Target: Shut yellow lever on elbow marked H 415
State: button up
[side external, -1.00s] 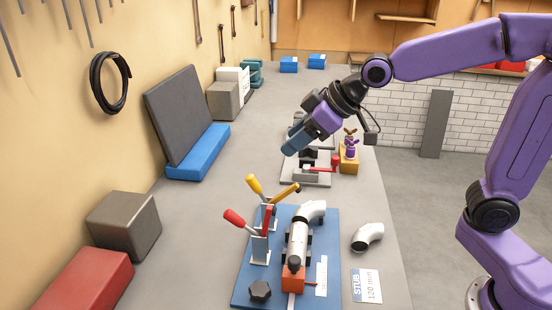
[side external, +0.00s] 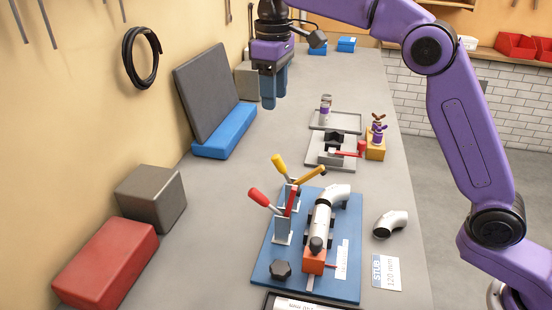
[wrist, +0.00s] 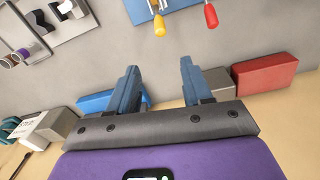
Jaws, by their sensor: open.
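The yellow-handled lever (side external: 280,161) stands raised and tilted on the blue fixture plate (side external: 262,272). Beside it is a raised red-handled lever (side external: 259,197). A silver elbow (side external: 338,193) sits at the far end of the pipe clamped on the plate; a white label (side external: 342,259) lies near, too small to read. My gripper (side external: 274,96) hangs above the bench, behind the levers, fingers down, apart and empty. In the wrist view, the open fingers (wrist: 158,70) show below the yellow lever (wrist: 159,25) and the red lever (wrist: 210,16), not touching them.
A loose elbow (side external: 390,223) and a STUB 120 mm card (side external: 386,272) lie right of the plate. A fixture with a red lever (side external: 347,154) stands behind. A grey block (side external: 150,198), red block (side external: 108,262) and blue block with a dark panel (side external: 224,143) line the wall.

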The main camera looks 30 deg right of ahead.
aim_at(276, 159)
jog(key=shift+f, duration=0.15)
jog(key=f, duration=1.7)
jog(key=shift+w+d, duration=0.25)
jog(key=shift+d, duration=0.1)
jog(key=shift+c, duration=0.4)
grip_shut()
